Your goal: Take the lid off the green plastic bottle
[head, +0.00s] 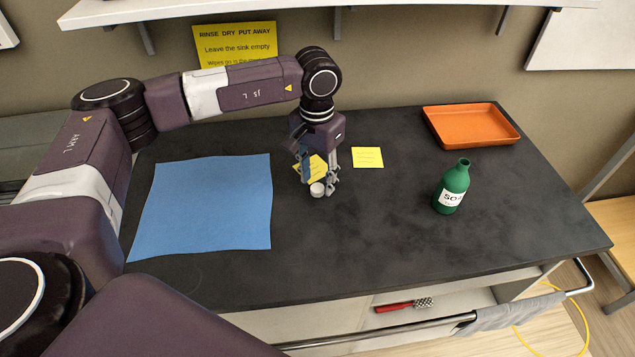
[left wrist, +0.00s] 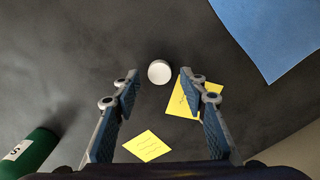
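The green plastic bottle (head: 451,187) stands upright on the dark counter to the right, its neck open and no lid on it. Part of it shows at the lower left of the left wrist view (left wrist: 37,150). A small round white lid (head: 317,189) appears to lie on the counter, apart from the bottle; it also shows in the left wrist view (left wrist: 159,72). My left gripper (head: 322,186) points down over the lid. In the left wrist view its fingers (left wrist: 158,80) are spread, with the lid just beyond and between the tips, apparently untouched. My right gripper is not in view.
A blue mat (head: 205,207) lies left on the counter (head: 370,240). Yellow notes (head: 367,157) lie near my gripper. An orange tray (head: 470,125) sits at the back right. A shelf overhangs the back. A rail (head: 400,330) runs along the front. The counter around the bottle is clear.

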